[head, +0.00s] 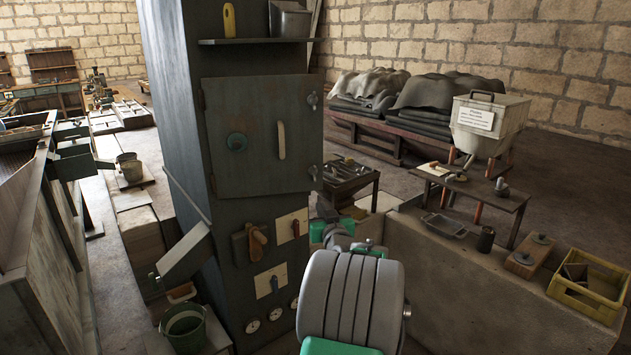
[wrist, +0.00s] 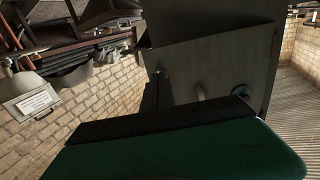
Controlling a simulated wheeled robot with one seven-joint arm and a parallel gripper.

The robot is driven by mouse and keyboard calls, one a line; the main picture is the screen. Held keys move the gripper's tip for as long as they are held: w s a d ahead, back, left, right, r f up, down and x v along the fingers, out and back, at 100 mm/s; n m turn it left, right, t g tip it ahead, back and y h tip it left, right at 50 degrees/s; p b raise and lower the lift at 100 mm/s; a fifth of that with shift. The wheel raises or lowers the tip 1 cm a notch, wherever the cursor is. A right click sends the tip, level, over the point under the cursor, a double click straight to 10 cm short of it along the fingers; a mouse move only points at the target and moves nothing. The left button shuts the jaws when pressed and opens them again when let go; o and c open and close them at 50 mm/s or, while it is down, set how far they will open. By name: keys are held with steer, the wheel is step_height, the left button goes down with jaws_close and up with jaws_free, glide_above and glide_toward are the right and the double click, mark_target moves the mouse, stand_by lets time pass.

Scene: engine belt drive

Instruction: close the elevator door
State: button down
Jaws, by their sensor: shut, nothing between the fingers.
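The elevator door (head: 262,135) is a dark grey-green square panel on the front of the tall elevator casing (head: 164,70). In the wrist view the door (wrist: 205,65) shows tilted beyond my gripper. My gripper (head: 345,240) is low and right of the door, apart from it, shut and empty. My arm partly hides its fingers. Its green body fills the lower wrist view.
Switches and gauges (head: 273,281) sit below the door. A tilted chute (head: 183,254) and a bucket (head: 183,328) stand at the left. A low wall (head: 475,280) with a yellow crate (head: 590,288) is at the right. Small tables stand behind it.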

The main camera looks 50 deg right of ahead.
mark_target(315, 187)
steer(key=p+x, duration=0.1)
steer(key=x, duration=0.3)
steer(key=p+x, duration=0.2)
steer(key=x, duration=0.3)
steer(key=p+x, duration=0.2)
steer(key=x, duration=0.3)
steer(key=shift+s+d+r, duration=0.3)
steer(key=shift+d, duration=0.15)
